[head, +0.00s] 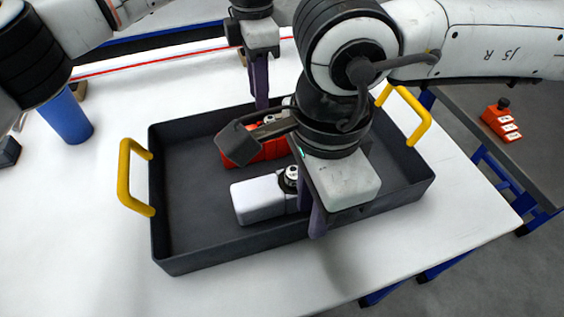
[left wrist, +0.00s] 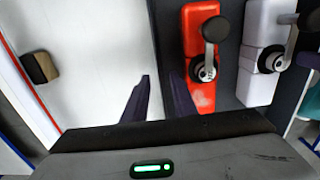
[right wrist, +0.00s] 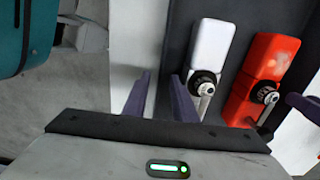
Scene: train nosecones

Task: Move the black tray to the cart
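The black tray (head: 190,250) sits on a white table, with a yellow handle at each end. A red part (head: 272,150) and a white part (head: 257,199) lie in it, each with a dark knob-like fitting. My left gripper (head: 258,85) points down at the tray's far wall; in the left wrist view its fingers (left wrist: 160,92) are apart, one over the table and one inside the tray. My right gripper (head: 312,205) is at the near wall; in the right wrist view its fingers (right wrist: 160,95) are spread around that wall. My right arm hides the tray's middle right.
A blue cup (head: 66,115) stands left of the tray, with a small black object (head: 9,151) at the far left edge. A red block with black fittings (head: 502,122) rests on a grey surface with blue legs at the right. The table's front left is clear.

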